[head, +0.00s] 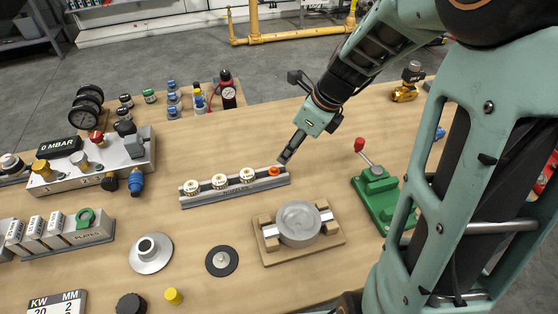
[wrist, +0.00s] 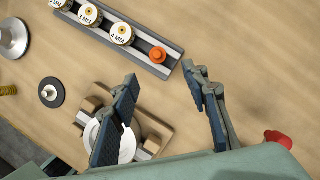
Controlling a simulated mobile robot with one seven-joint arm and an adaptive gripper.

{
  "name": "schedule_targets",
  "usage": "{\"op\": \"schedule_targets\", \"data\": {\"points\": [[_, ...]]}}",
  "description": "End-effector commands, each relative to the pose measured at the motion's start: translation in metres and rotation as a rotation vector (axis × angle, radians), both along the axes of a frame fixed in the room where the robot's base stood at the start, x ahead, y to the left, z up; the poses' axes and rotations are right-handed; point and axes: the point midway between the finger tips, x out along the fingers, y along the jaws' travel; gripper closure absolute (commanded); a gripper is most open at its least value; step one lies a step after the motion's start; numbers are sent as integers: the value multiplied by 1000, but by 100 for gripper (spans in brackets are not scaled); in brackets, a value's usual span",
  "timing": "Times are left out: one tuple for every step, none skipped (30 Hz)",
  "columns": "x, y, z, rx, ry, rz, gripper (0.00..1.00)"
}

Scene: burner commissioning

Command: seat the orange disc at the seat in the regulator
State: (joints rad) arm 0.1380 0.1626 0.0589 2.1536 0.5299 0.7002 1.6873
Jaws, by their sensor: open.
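The orange disc (head: 274,171) sits at the right end of the grey rack (head: 235,187); it also shows in the wrist view (wrist: 158,54). A round grey metal body (head: 298,224), apparently the regulator, rests in a wooden cradle in front of the rack; its seat cannot be made out. In the wrist view a finger partly hides this body (wrist: 128,142). My gripper (head: 287,158) is above the table beside the disc end of the rack. In the wrist view my gripper (wrist: 162,76) has its fingers apart with nothing between them, and the disc lies beyond the fingertips.
Several labelled white and brass pieces (head: 220,181) stand left of the disc. A green valve with a red-knobbed lever (head: 375,185) stands right of the cradle. A black disc (head: 221,261) and a flanged metal part (head: 151,252) lie at left. Bare table lies behind the rack.

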Motion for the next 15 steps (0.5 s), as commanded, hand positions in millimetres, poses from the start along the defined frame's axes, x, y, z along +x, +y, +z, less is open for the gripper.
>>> {"op": "schedule_targets", "data": {"points": [[0, 3, -10, 0, 5, 1, 58], [1, 4, -15, 0, 6, 0, 58], [3, 7, -21, 1, 6, -1, 58], [4, 8, -26, 1, 5, -1, 58], [5, 10, -30, 2, 6, -1, 58], [6, 12, -34, 0, 4, -1, 58], [7, 13, -37, 1, 3, 0, 58], [8, 14, -40, 1, 3, 0, 58], [9, 15, -43, 0, 2, 0, 58], [9, 15, -44, 0, 2, -1, 58], [10, 16, -45, 1, 1, -1, 58], [10, 17, -47, 1, 1, -1, 58], [10, 18, -50, 1, 2, 0, 58], [11, 20, -52, 2, 2, 1, 58], [12, 23, -58, 1, 4, 2, 58]]}}
